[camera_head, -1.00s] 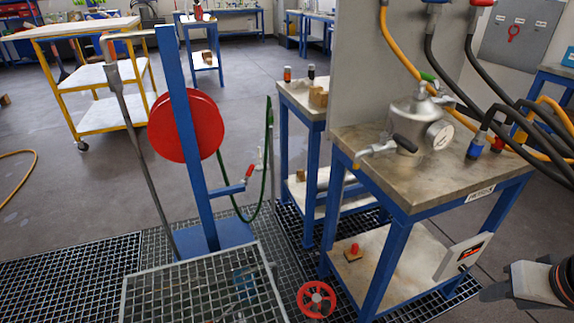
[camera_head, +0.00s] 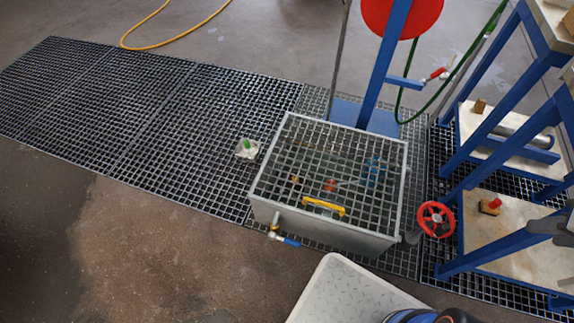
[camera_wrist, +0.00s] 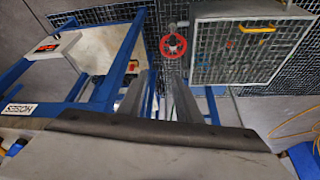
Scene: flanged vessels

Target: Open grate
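The grate (camera_head: 318,150) is a wire-mesh lid in a light metal frame, lying shut on a grey metal box (camera_head: 325,232) in the head view. A yellow handle (camera_head: 324,207) sits near its front edge. Pipes and a red part show dimly through the mesh. In the wrist view the grate (camera_wrist: 235,58) is at upper right, with its yellow handle (camera_wrist: 258,29) near the top. My gripper (camera_wrist: 160,80) shows two grey fingers with a gap between them. It is open and empty, pointing beside the box and not touching the grate.
A red handwheel (camera_head: 436,219) stands at the box's right, close to a blue-legged table (camera_head: 520,265). A valve with a blue lever (camera_head: 284,240) projects from the box's front. A blue post with a red reel (camera_head: 385,65) stands behind.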

